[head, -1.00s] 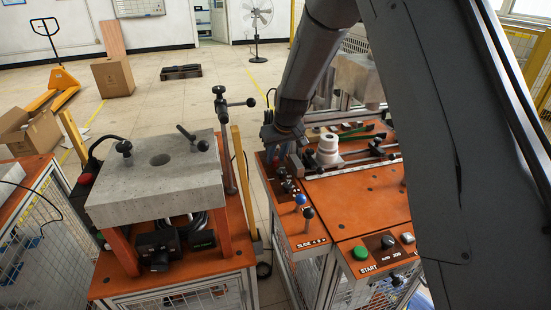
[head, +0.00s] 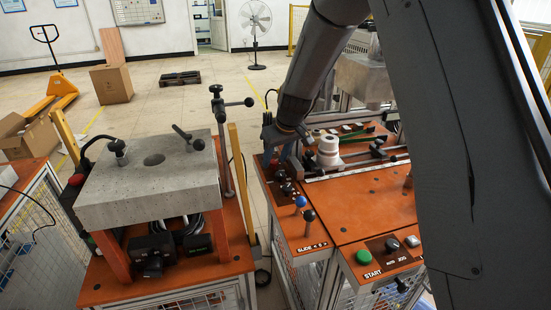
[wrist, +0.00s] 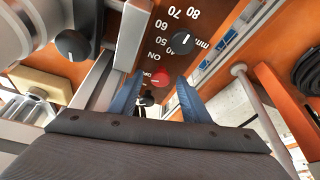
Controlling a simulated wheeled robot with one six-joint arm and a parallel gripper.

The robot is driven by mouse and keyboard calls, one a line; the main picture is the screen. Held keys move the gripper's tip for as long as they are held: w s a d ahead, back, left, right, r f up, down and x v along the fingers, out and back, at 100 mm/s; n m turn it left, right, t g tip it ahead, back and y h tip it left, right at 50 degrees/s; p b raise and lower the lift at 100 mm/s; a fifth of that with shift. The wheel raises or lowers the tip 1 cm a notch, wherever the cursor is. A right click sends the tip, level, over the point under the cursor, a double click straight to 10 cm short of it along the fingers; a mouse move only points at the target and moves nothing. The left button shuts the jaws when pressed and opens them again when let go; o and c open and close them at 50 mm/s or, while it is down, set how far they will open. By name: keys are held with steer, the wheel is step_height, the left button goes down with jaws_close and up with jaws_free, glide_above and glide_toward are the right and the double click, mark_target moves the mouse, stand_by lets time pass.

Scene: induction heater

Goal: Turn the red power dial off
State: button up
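The red power dial (wrist: 160,79) shows in the wrist view on the brown panel, beside small ON and OFF lettering. My gripper (wrist: 161,88) is open, with one blue finger on each side of the dial. I cannot tell whether the fingers touch it.
A black dial (wrist: 184,41) with a mm scale is near the red one. Another black knob (wrist: 72,45) is at left. The blue-ball lever (head: 300,201) and black-ball lever (head: 309,215) stand in front of my gripper. A grey slab (head: 150,180) stands left across a gap.

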steer(key=b+v, duration=0.1)
steer(key=v, duration=0.6)
steer(key=shift+s+r+b, duration=0.15)
steer(key=shift+r+b, duration=0.2)
steer(key=shift+b, duration=0.05)
steer(key=shift+d, duration=0.1)
